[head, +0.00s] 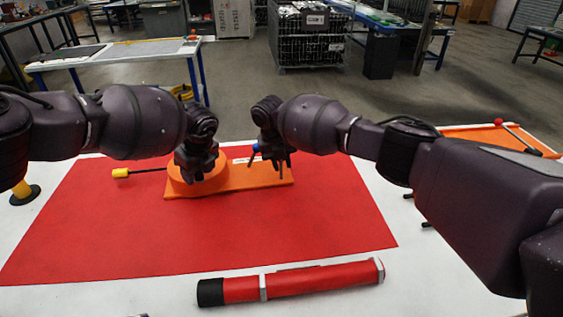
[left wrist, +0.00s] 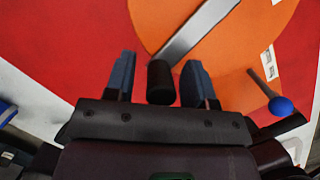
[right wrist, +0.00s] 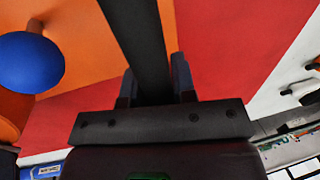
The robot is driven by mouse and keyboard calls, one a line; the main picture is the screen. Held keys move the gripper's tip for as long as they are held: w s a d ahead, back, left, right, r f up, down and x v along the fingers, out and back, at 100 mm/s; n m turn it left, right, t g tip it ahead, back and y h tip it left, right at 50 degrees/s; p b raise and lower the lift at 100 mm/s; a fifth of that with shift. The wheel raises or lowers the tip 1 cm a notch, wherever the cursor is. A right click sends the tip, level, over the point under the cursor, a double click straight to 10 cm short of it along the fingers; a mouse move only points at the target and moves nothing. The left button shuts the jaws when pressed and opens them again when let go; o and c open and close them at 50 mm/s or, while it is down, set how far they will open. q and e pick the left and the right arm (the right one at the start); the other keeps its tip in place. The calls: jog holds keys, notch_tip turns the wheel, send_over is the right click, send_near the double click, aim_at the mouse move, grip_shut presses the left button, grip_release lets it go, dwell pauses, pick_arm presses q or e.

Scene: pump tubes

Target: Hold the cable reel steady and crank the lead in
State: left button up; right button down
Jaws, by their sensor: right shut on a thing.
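The cable reel has an orange drum (head: 213,184) on a long orange base plate (head: 262,179) on the red mat. The lead runs left from it as a dark cable with a yellow end (head: 120,173). My left gripper (head: 195,172) is above the drum. In the left wrist view its fingers stand apart on either side of a black crank knob (left wrist: 160,82), with gaps to it, near a metal crank arm (left wrist: 197,30). My right gripper (head: 277,160) is shut on a dark upright post (right wrist: 140,30) at the base plate's right end.
A red tube with a black end (head: 320,278) lies at the front. A yellow-and-black item (head: 24,192) stands at the far left. The mat's front is clear.

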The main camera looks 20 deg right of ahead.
pick_arm(q)
jog(key=c, duration=0.8)
jog(key=shift+f, duration=0.15)
jog(key=shift+c, duration=0.2)
jog(key=shift+f, duration=0.2)
jog(key=shift+a, duration=0.15)
